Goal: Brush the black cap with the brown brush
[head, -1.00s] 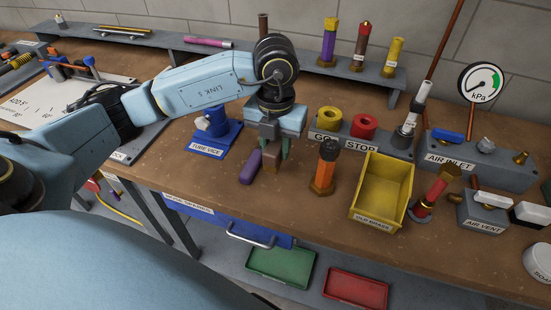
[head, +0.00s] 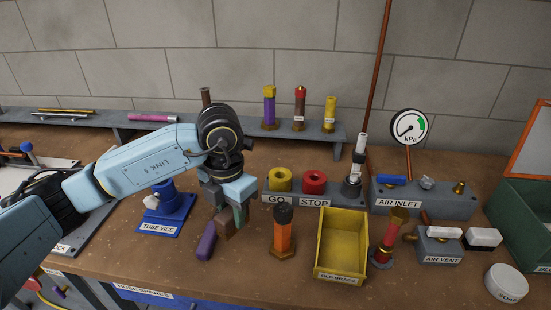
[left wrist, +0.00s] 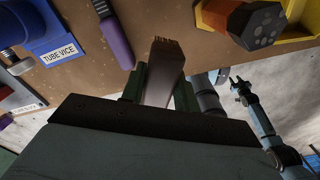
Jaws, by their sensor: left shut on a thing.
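The black cap (head: 283,214) sits on top of an upright orange fitting (head: 282,239) with a brass foot on the bench. Its dark top face with several holes shows in the left wrist view (left wrist: 265,27). My left gripper (head: 229,213) is left of the cap, apart from it, pointing down and shut on the brown brush (head: 226,228). In the left wrist view the brush (left wrist: 165,68) stands out between the green fingers, its toothed bristle end away from me. Whether it touches the bench is unclear. My right gripper (left wrist: 240,90) shows small in the left wrist view; its jaws are unclear.
A purple-handled tool (head: 206,241) is close left of the brush. The blue tube vice (head: 167,210) stands farther left. The yellow tray (head: 342,243) is close right of the capped fitting. The GO/STOP block (head: 297,198) stands behind it.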

